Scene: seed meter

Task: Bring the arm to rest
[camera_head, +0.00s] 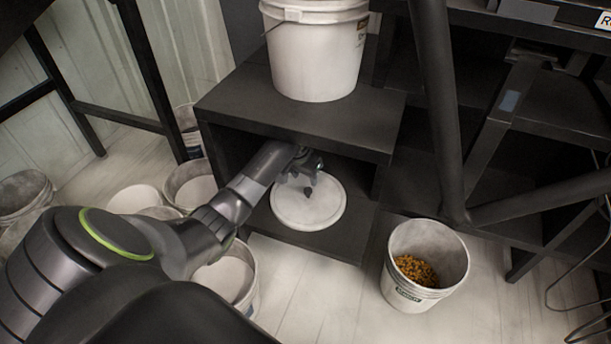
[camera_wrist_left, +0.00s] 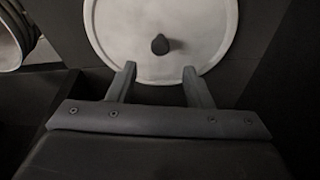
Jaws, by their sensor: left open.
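My left arm (camera_head: 235,200) reaches in from the left, and its gripper (camera_head: 308,178) is inside the open front of a dark shelf unit. In the left wrist view the two fingers of the left gripper (camera_wrist_left: 158,82) are apart with nothing between them. A round white lid (camera_head: 312,208) with a small dark knob lies on the lower shelf, just beyond the fingertips. The lid (camera_wrist_left: 205,35) and its knob (camera_wrist_left: 160,44) fill the upper part of the left wrist view. My right gripper is not in view.
A large white bucket (camera_head: 314,55) stands on top of the shelf unit (camera_head: 290,118). A white bucket with orange-brown grain (camera_head: 416,270) stands on the floor to the right. Several pails stand at the left. Dark frame posts (camera_head: 438,110) rise at the right. Floor between the shelf and front is partly clear.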

